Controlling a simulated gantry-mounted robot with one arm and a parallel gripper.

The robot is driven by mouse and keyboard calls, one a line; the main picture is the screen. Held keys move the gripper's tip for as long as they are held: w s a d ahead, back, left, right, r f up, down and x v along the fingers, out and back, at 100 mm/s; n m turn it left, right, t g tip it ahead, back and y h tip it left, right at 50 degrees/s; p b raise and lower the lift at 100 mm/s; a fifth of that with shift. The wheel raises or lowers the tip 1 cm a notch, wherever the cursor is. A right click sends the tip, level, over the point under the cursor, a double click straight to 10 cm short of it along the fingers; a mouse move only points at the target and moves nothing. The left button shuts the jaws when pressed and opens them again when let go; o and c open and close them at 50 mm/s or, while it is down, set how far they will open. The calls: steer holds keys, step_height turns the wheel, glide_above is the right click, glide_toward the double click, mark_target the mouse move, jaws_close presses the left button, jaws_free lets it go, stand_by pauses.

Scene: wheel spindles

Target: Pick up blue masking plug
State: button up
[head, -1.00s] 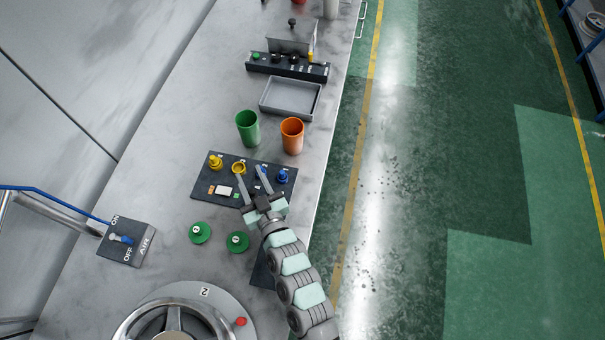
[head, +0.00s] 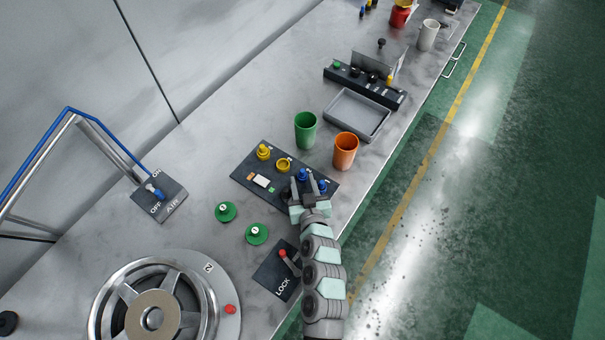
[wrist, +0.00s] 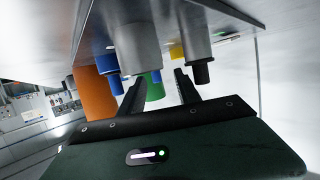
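Two blue plugs stand on the right part of the dark panel (head: 251,169): a left blue plug (head: 302,174) and a right blue plug (head: 322,186). My gripper (head: 303,184) is low over the panel's near edge, fingers pointing towards the left blue plug. In the wrist view my gripper (wrist: 158,88) has its two dark fingers spread apart, with no object clearly clamped. That view appears upside down; a blue piece (wrist: 105,58) shows left of the fingers and a grey cylinder (wrist: 138,46) between or beyond them. I cannot tell whether the fingers surround a plug.
Yellow plugs (head: 263,152) share the panel. A green cup (head: 306,131) and an orange cup (head: 345,151) stand behind it, with a grey tray (head: 357,114) farther back. Green discs (head: 256,234) and a red-handled lock lever (head: 287,257) are nearby. The table ends at right.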

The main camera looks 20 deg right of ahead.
mark_target(303, 173)
steer(key=w, duration=0.1)
steer(key=w+d, duration=0.1)
steer(key=w, duration=0.1)
steer(key=shift+w+d+f, duration=0.1)
steer(key=shift+w+d, duration=0.1)
steer(key=shift+d, duration=0.1)
steer(key=shift+w+f, duration=0.3)
steer(key=shift+w, duration=0.1)
jaws_close()
